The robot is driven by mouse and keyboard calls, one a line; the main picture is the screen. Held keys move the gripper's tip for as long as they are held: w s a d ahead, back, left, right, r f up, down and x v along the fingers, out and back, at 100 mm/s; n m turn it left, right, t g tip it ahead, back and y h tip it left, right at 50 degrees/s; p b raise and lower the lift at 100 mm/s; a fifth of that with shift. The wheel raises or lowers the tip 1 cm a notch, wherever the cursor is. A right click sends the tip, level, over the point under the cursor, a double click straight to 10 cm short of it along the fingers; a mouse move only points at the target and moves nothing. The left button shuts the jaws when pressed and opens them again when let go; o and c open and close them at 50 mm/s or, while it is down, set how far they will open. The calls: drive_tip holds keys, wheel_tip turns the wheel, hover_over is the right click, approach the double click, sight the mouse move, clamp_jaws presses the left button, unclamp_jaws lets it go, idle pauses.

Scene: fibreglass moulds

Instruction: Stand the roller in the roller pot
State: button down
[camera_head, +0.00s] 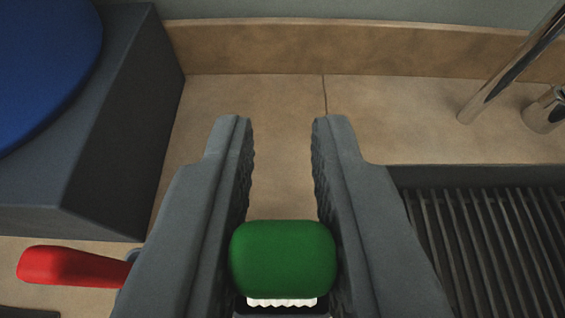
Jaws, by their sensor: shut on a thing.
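My gripper (281,128) points away over a tan worktop. It is shut on a green, rounded, block-like thing (282,258) low between its two dark grey fingers. A white ridged strip shows under the green part's near edge. The lower part of this thing is cut off by the frame edge, so I cannot tell whether it is the roller. I see no roller pot in this view.
A dark grey block (125,120) with a blue round surface (40,60) stands at the left. A red handle (75,266) lies beside my left finger, partly hidden. A ribbed dark drainer (490,245) and chrome tap (505,70) are at the right. Tan worktop (265,100) ahead is clear.

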drive_tip(key=shift+f, duration=1.9)
drive_tip(key=c, duration=1.3)
unclamp_jaws()
drive_tip(key=shift+o, duration=0.2)
drive_tip(key=v, duration=1.7)
drive_tip(key=shift+s, duration=0.15)
drive_tip(key=shift+r, duration=0.1)
